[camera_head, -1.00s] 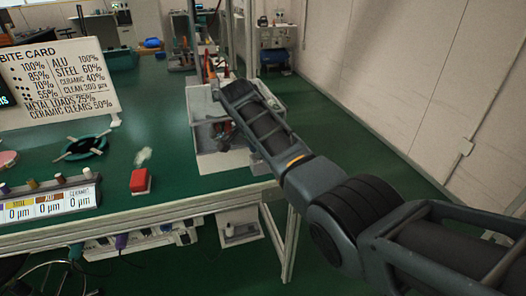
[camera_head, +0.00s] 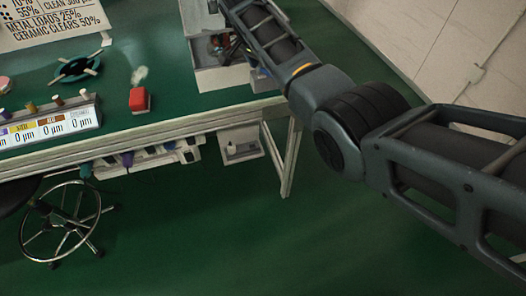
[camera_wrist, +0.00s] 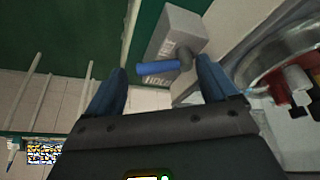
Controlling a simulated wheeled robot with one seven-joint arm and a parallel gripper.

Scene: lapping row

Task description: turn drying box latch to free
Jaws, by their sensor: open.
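The latch is a blue lever (camera_wrist: 157,68) on a dark round pivot, mounted on a grey block (camera_wrist: 180,28) with lettering on its face. In the wrist view the lever lies roughly crosswise, pointing left from the pivot. My gripper (camera_wrist: 161,63) is open, with one blue finger left of the lever and the other right of the pivot. The lever shows between the fingertips; I cannot tell whether they touch it. In the head view a pale box-like unit (camera_head: 208,80) stands at the bench's right end, partly behind my arm. The latch and fingertips cannot be made out there.
A clear round vessel (camera_wrist: 285,65) with red and white parts is close to the right finger. A wheeled stool (camera_head: 62,222) stands front left. Floor right of the bench is clear.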

